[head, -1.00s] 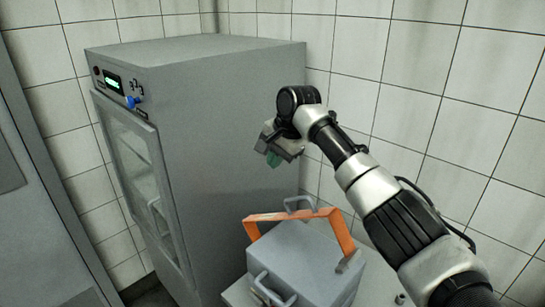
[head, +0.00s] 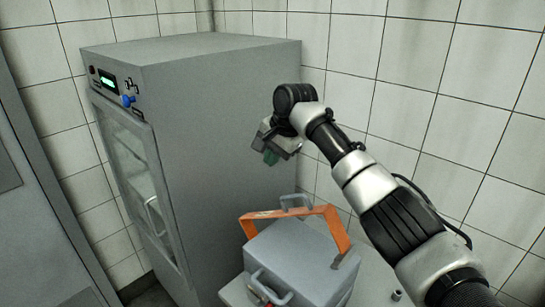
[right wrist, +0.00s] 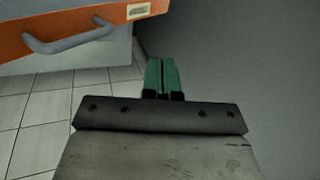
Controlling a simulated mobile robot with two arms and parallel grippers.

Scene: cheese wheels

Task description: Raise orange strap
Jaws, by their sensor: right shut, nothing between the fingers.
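The orange strap (head: 290,212) stands raised like an arch over the grey box (head: 290,262), with its top bar above the lid. In the right wrist view the strap (right wrist: 60,35) crosses the upper left, with a grey handle (right wrist: 75,38) in front of it. My right gripper (head: 271,156) is above the box and apart from the strap, near the cabinet's side. Its green fingers (right wrist: 161,75) are together and hold nothing. My left gripper is not in view.
A tall grey cabinet (head: 225,110) with a glass door stands left of the box. The box rests on a light surface (head: 378,280) where a small cylinder (head: 397,295) stands at right. A tiled wall (head: 440,90) is behind.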

